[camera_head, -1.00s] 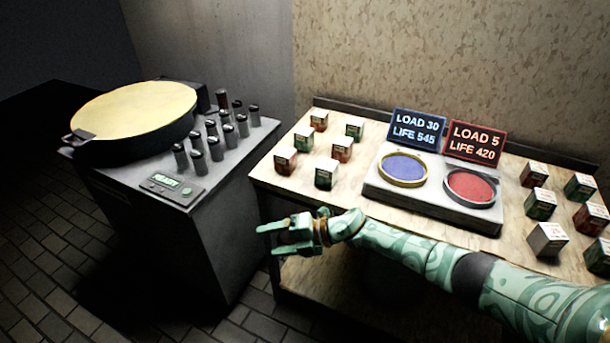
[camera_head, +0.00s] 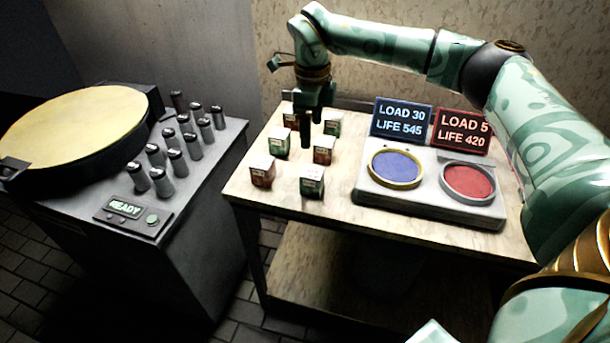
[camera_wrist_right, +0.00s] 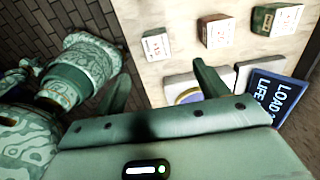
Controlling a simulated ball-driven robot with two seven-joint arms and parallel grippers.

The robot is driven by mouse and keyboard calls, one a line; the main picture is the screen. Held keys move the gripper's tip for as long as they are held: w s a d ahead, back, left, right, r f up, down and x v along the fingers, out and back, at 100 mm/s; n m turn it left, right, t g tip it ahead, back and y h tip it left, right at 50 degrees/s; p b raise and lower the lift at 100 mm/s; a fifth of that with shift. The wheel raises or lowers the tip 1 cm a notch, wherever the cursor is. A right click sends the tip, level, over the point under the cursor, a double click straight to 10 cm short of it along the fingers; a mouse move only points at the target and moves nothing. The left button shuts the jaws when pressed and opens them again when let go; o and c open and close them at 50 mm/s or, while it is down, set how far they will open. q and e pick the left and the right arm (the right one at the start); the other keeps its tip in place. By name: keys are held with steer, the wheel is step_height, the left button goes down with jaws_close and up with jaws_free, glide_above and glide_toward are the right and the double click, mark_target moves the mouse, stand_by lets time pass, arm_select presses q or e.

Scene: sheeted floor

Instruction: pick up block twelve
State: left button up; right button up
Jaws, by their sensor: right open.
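Several small red or green blocks with pale printed tops stand at the left of the table, among them a front green block (camera_head: 312,182), a front red block (camera_head: 262,170) and a middle red block (camera_head: 323,150). Their print is too small to read, so I cannot tell which is block twelve. My right gripper (camera_head: 313,122) points down over the back of this group, open and empty, and hides part of some blocks. In the right wrist view its fingers (camera_wrist_right: 164,78) are apart, with a pale-topped block (camera_wrist_right: 157,45) beyond them. My left gripper is out of view.
A grey stand with a blue disc (camera_head: 395,168) and a red disc (camera_head: 468,181) sits right of the blocks. A blue sign (camera_head: 401,117) and a red sign (camera_head: 461,131) stand behind. A console (camera_head: 190,190) with several cylinders is at the left.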

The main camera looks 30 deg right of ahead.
mark_target(312, 172)
step_height(312, 172, down, 10)
steer(key=b, duration=0.3)
steer(key=shift+r, duration=0.1)
steer(key=f+b, duration=0.1)
steer(key=f, duration=0.3)
steer(key=f+b, duration=0.1)
steer(key=f, duration=0.1)
steer(key=shift+s+a+b, duration=0.1)
steer(key=shift+s+b, duration=0.2)
steer(key=shift+s, duration=0.1)
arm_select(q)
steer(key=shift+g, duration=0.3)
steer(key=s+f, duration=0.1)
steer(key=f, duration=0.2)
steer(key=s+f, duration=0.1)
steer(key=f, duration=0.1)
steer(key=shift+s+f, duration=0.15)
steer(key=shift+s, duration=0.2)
arm_select(e)
steer(key=shift+r, duration=0.25)
steer(key=shift+c, duration=0.3)
steer(key=c, duration=1.3)
steer(key=shift+r, duration=0.1)
